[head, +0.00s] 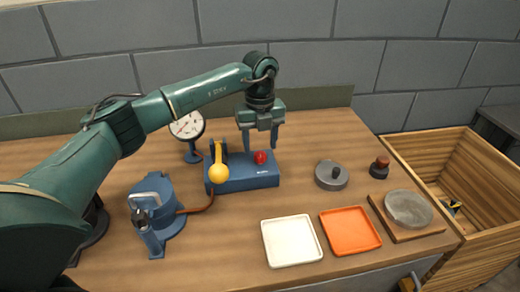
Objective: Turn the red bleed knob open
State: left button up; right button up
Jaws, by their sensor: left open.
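The red bleed knob (260,158) sits on a blue block (254,178) in the middle of the workbench. My left gripper (260,147) points down over the block, open, with its two fingers apart around or just above and behind the knob. I cannot tell whether either finger touches it. A lever with a yellow ball end (218,173) stands at the left end of the same block. My right gripper does not show.
A pressure gauge (188,126) and a blue pump-like casing (156,209) stand left. A white tray (291,241) and orange tray (350,230) lie in front. A grey round part (331,175), a dark knob (379,167) and a glass-like dish (408,208) lie right, beside a wooden crate (470,170).

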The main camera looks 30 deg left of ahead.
aim_at(260, 154)
pick_arm(q)
notch_tip(260, 154, up, 10)
jog(key=shift+r+b, duration=0.15)
jog(key=shift+b, duration=0.3)
